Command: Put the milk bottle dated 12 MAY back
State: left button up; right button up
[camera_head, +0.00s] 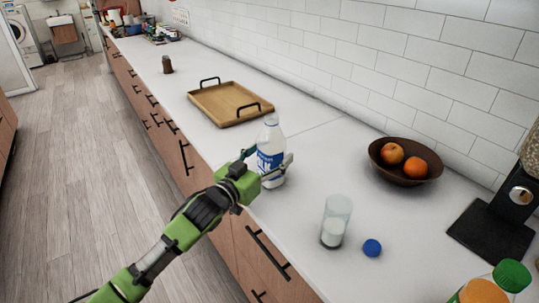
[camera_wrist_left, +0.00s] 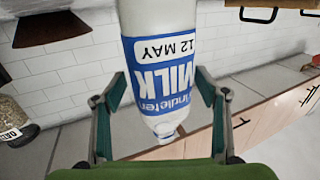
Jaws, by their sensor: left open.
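A white milk bottle with a blue label (camera_head: 270,150) stands upright on the light countertop, near its front edge. In the left wrist view, which is upside down, the milk bottle (camera_wrist_left: 165,75) shows the label text "12 MAY" and "MILK". My left gripper (camera_head: 268,164) is open at the bottle, with one finger on each side of it. In the left wrist view the gripper's fingers (camera_wrist_left: 163,90) flank the label, and whether they touch it cannot be told. My right gripper is not in view.
A glass with some milk (camera_head: 333,229) and a blue cap (camera_head: 372,248) are right of the bottle. A wooden tray (camera_head: 218,102) lies behind it. A fruit bowl (camera_head: 400,175), a grinder-like black appliance (camera_head: 490,230) and a green-capped bottle (camera_head: 512,275) stand right. Counter is clear between tray and bowl.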

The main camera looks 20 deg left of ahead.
pick_arm(q)
jog(key=shift+r, duration=0.15)
jog(key=b+v, duration=0.1)
jog(key=v, duration=0.9)
jog(key=shift+s, duration=0.2)
jog(key=shift+v, duration=0.8)
